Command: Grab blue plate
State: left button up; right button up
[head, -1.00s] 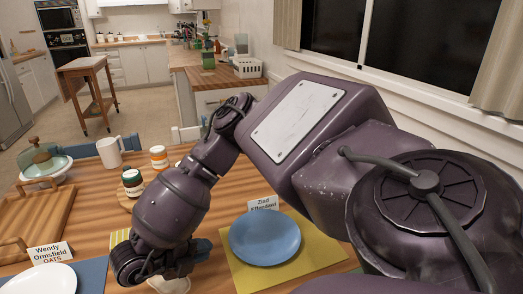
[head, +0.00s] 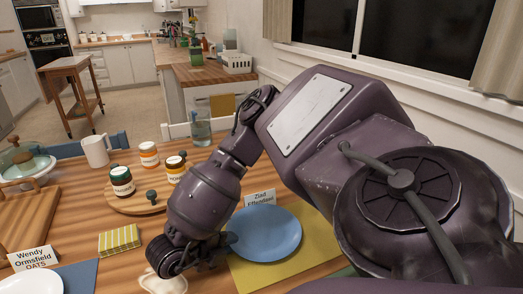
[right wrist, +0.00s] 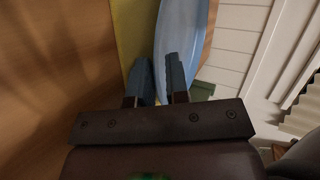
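The blue plate (head: 268,232) lies on a yellow placemat (head: 315,240) in the head view, behind my right forearm's wrist end. My right gripper (head: 228,240) is at the plate's left rim, its blue-grey fingertips overlapping the rim in the picture. In the right wrist view the two fingers (right wrist: 160,75) are apart, and the blue plate (right wrist: 190,35) shows beyond them. The plate's near edge runs between the fingers in that view; whether they touch it I cannot tell. My left gripper is not in view.
A name card (head: 261,197) stands behind the plate. A round wooden board (head: 140,203) with several jars, a white mug (head: 96,151) and a striped yellow napkin (head: 119,240) are to the left. A white plate (head: 30,284) is at the lower left. A window wall borders the right.

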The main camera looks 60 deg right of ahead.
grip_shut()
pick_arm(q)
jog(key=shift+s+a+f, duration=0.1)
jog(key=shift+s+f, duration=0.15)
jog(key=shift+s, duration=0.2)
pick_arm(e)
jog(key=shift+r, duration=0.1)
pick_arm(q)
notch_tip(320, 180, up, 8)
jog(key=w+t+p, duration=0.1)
jog(key=p, duration=0.7)
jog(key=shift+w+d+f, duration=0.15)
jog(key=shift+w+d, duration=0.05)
pick_arm(e)
notch_tip(320, 180, up, 20)
